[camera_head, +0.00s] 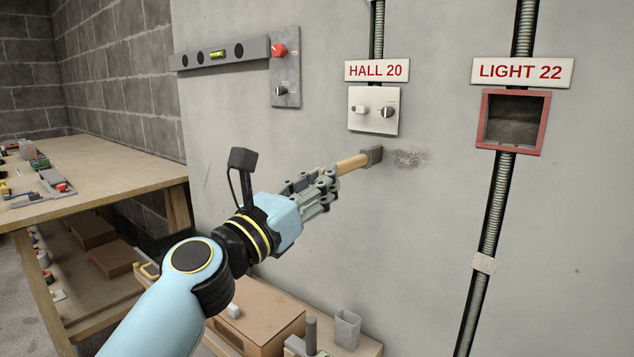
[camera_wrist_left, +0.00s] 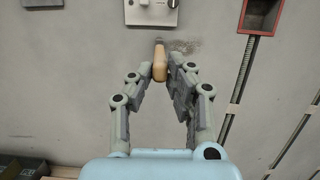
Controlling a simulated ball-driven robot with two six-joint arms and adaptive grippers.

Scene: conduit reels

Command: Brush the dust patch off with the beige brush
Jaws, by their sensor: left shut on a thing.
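The beige brush (camera_head: 352,164) has a wooden handle and a grey head (camera_head: 373,155). My left gripper (camera_head: 328,178) is shut on its handle and holds it up against or close to the wall. The dust patch (camera_head: 408,158) is a dark grey smudge on the wall just right of the brush head, below the HALL 20 plate. In the left wrist view the brush (camera_wrist_left: 159,62) stands between the fingers of my left gripper (camera_wrist_left: 160,78), with the dust patch (camera_wrist_left: 185,45) beyond it. I cannot tell whether the head touches the wall. My right gripper is not in view.
A switch panel (camera_head: 374,110) sits just above the dust patch. A red-framed open box (camera_head: 513,122) and a conduit (camera_head: 492,215) are to the right. A workbench (camera_head: 100,178) stands at left. A low bench (camera_head: 368,347) below holds a cardboard box (camera_head: 262,315) and a clear cup (camera_head: 346,328).

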